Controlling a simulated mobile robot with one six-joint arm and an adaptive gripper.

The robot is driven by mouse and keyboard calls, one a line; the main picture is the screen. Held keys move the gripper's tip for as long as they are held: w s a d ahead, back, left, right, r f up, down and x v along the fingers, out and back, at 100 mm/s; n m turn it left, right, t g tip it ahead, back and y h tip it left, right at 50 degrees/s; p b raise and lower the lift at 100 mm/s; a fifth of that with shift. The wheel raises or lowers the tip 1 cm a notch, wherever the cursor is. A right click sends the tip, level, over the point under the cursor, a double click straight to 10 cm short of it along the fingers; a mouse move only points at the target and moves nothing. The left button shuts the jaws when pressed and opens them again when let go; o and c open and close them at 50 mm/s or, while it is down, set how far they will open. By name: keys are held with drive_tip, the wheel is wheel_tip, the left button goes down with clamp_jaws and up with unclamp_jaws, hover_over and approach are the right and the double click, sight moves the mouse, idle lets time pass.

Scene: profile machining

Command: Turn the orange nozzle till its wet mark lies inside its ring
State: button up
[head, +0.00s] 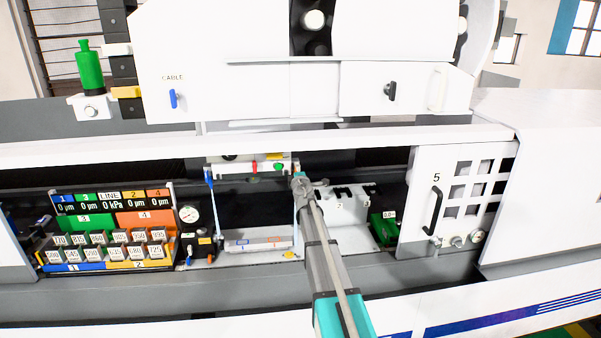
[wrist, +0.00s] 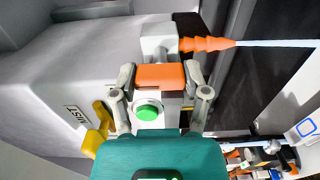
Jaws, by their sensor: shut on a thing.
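The orange nozzle (wrist: 207,44) is a ribbed cone at the upper middle of the wrist view. A thin pale-blue jet (wrist: 275,43) runs from its tip to the right. My gripper (wrist: 160,80) has one finger on each side of an orange block (wrist: 160,75) beside the nozzle and is shut on it. A green button (wrist: 148,112) lies just below the block. In the head view my gripper (head: 300,186) is at the centre and hides the nozzle. A pale plate (head: 257,246) below carries a blue outline (head: 242,243) and an orange outline (head: 274,242). I cannot make out the wet mark.
A grey housing (wrist: 75,85) and a yellow lever (wrist: 98,138) lie close left of my gripper in the wrist view. A blue nozzle (head: 209,178) hangs further left in the head view. A display panel (head: 112,230) and a white door (head: 455,205) flank the opening.

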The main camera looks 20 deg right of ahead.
clamp_jaws()
drive_tip(key=shift+m, duration=0.8)
drive_tip(key=o, duration=0.9)
unclamp_jaws()
drive_tip(key=shift+o, duration=0.2)
